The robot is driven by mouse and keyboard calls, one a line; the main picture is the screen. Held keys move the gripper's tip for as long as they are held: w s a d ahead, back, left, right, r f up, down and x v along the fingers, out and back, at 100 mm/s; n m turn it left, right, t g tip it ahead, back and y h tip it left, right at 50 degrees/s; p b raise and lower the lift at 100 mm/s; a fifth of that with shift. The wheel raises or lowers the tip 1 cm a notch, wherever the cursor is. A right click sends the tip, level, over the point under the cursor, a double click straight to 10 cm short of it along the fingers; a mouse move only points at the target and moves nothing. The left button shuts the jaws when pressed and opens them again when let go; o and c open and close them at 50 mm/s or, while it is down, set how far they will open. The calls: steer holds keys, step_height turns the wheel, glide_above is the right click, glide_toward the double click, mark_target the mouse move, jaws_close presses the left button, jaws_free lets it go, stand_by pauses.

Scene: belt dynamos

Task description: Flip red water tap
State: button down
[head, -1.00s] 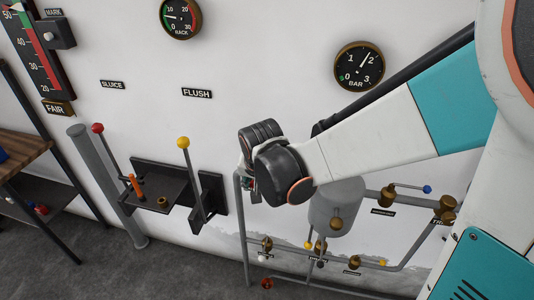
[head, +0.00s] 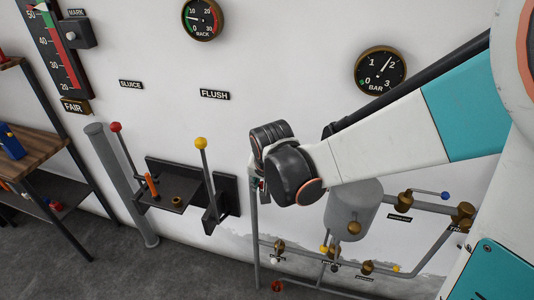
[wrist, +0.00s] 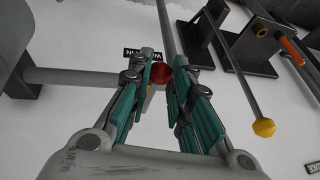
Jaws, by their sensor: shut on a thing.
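A red ball knob (wrist: 160,73), which I take to be the red water tap's handle, is between the teal fingers of my gripper (wrist: 164,66) in the wrist view. My gripper is shut on it at the fingertips. The knob lies close to the wall, beside a long grey pipe (wrist: 168,35). In the head view my gripper is mostly hidden behind my dark wrist joint, and the knob and the tap's body cannot be made out clearly.
A yellow-knobbed lever (head: 201,143) and a red-knobbed lever (head: 116,127) stand on the left. A grey tank (head: 353,211) with brass valves and pipes is at the right. A shelf (head: 40,145) stands at far left. Grey floor is clear in front.

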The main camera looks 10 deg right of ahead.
steer(key=c, duration=1.4)
jaws_free()
steer(key=shift+w+a, duration=0.15)
steer(key=shift+a, duration=0.05)
steer(key=shift+s+r, duration=0.35)
steer(key=shift+r, duration=0.2)
steer(key=v, duration=1)
steer(key=shift+s+r, duration=0.2)
steer(key=shift+r, duration=0.15)
steer(key=shift+d, duration=0.1)
